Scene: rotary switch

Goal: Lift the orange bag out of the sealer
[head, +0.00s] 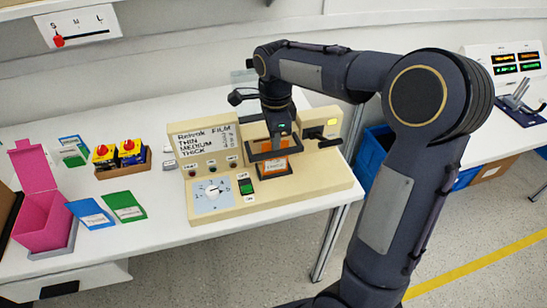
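The beige sealer (315,184) stands on the white table, with a rotary dial (212,191) and a green switch (245,186) on its front panel. The orange bag (274,167) sits upright in the sealer's slot area, its lower part showing below a dark frame. My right gripper (275,150) is directly over the bag, pointing down, at its top edge. The fingers are small and partly hidden against the dark frame, so I cannot tell whether they grip the bag. My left gripper is not in view.
Left of the sealer are a small box with two red-topped yellow items (120,153), green and blue packets (125,206), and a pink open bin (43,219). A wall slider (78,36) hangs behind. Blue crates (377,145) stand beyond the table's right edge.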

